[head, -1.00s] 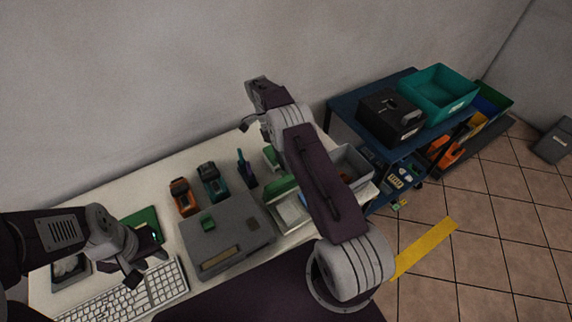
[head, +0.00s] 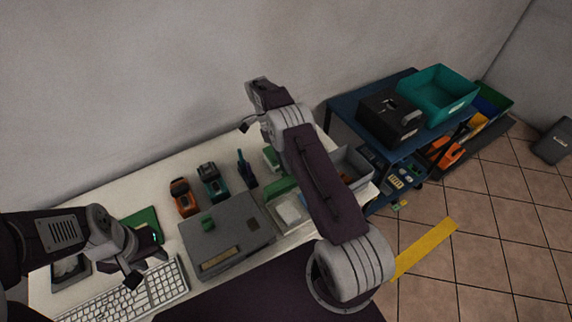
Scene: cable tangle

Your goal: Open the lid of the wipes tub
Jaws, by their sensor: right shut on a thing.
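The wipes tub appears to be the pale box (head: 289,213) with a green lid part (head: 281,187), right of the grey case in the head view. White contents show in it, and my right arm covers its right side. My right gripper (head: 245,126) shows only in small part at the upper left of its arm. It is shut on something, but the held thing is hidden. My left gripper (head: 147,270) hangs open and empty above the keyboard, far left of the tub.
A grey case (head: 226,240) lies left of the tub. Orange (head: 183,198) and teal (head: 210,182) tools and a blue tool (head: 246,170) stand behind it. The keyboard (head: 125,295) is front left. A grey bin (head: 352,164) is right of my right arm.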

